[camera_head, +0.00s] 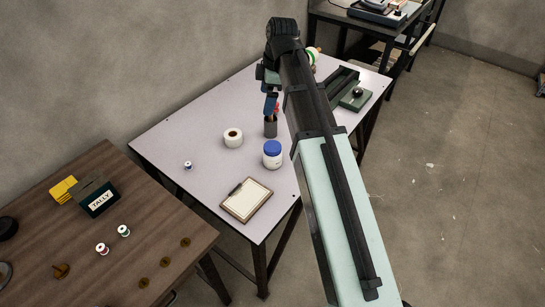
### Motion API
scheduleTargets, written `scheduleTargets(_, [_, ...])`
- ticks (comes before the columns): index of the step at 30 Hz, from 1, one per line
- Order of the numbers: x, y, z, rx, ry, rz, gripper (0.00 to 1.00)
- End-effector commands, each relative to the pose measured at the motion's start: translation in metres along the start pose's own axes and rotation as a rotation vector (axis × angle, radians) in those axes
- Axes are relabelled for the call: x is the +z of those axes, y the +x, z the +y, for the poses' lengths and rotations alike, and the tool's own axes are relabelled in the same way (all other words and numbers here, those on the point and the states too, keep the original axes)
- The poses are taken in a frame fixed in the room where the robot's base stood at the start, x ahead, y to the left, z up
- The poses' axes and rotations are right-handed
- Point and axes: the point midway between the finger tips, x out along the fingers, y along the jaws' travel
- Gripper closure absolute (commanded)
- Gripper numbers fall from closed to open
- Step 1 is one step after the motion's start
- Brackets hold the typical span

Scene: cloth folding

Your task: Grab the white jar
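The white jar (272,161) has a blue lid and stands upright on the light grey table, left of my arm. It is in full view with nothing touching it. My arm reaches from the lower right over the table. My gripper (268,77) seems to be at the arm's far end, above and beyond the jar and well apart from it. Its fingers are small and dark, so I cannot tell whether they are open or shut.
On the light table (208,133), a dark cup (270,129) with tools stands just behind the jar. A white roll (233,138) is to its left, a clipboard (246,200) in front. A green tray (356,98) is beyond my arm. A brown table (140,235) holds a tally box (97,198).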

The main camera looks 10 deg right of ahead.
Motion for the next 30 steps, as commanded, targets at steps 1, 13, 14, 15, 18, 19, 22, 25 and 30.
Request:
scheduleTargets(1, [0.001,-0.003,-0.003,-0.013,-0.056,-0.028,0.00])
scheduleTargets(13, [0.011,-0.020,-0.022,-0.117,-0.378,-0.170,0.00])
scheduleTargets(14, [0.012,-0.014,-0.023,-0.117,-0.375,-0.168,0.00])
scheduleTargets(15, [0.013,-0.007,-0.023,-0.116,-0.373,-0.168,0.00])
scheduleTargets(18, [0.016,0.009,-0.025,-0.116,-0.372,-0.167,0.00])
scheduleTargets(19, [0.017,0.015,-0.025,-0.115,-0.372,-0.167,0.00])
scheduleTargets(22, [0.020,0.031,-0.026,-0.115,-0.371,-0.166,0.00])
scheduleTargets(25, [0.024,0.050,-0.028,-0.115,-0.370,-0.166,0.00])
scheduleTargets(30, [0.028,0.075,-0.029,-0.113,-0.370,-0.166,0.00])
